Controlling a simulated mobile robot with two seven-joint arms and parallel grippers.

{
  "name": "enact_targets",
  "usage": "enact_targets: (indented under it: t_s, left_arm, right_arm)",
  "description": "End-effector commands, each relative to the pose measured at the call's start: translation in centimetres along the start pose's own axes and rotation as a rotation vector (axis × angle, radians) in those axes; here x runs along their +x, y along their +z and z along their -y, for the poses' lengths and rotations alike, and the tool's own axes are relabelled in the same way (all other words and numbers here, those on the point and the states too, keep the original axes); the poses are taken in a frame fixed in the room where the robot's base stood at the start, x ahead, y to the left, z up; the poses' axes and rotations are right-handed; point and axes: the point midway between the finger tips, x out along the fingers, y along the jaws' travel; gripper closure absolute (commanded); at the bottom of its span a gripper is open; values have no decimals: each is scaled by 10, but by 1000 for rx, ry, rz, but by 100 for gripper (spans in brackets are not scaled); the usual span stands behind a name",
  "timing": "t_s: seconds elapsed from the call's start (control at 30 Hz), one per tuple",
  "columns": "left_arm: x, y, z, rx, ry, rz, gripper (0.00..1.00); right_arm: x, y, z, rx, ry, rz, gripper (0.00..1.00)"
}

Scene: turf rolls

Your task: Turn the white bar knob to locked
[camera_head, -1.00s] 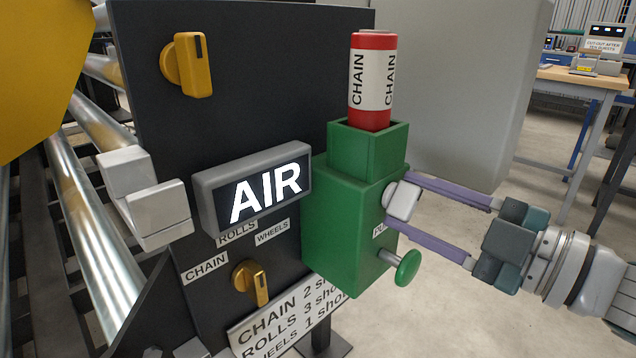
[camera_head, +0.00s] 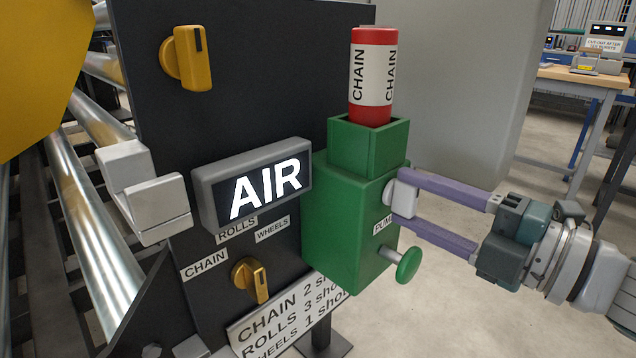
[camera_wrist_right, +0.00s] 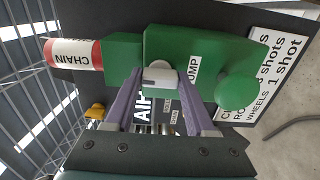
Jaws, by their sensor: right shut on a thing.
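The white bar knob (camera_head: 402,195) is on the side of the green pump box (camera_head: 345,220), above the green push knob (camera_head: 408,264). My right gripper (camera_head: 402,196) reaches in from the right with its two purple fingers, one above and one below the knob, and is shut on it. In the right wrist view the white bar (camera_wrist_right: 158,78) sits between the fingertips, its bar across the gap, with a small dark mark. The fingers hide part of the knob. No locked label can be read. My left gripper is not in view.
A red and white CHAIN canister (camera_head: 373,78) stands in the top of the green box. The lit AIR sign (camera_head: 262,188), two yellow knobs (camera_head: 190,58) and a white notice (camera_head: 285,320) are on the dark panel. Open floor lies to the right.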

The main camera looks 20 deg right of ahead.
Motion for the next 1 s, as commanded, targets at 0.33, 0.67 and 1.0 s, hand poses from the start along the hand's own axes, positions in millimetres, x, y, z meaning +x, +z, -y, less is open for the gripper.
enact_targets:
  t_s: [0.33, 0.67, 1.0]
  left_arm:
    - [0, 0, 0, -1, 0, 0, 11]
    - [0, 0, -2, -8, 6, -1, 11]
    - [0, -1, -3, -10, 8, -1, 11]
  right_arm:
    - [0, 0, 0, -16, 0, -1, 100]
    - [0, 0, 0, -14, 0, -1, 24]
    - [-1, 0, 0, -13, 0, 0, 15]
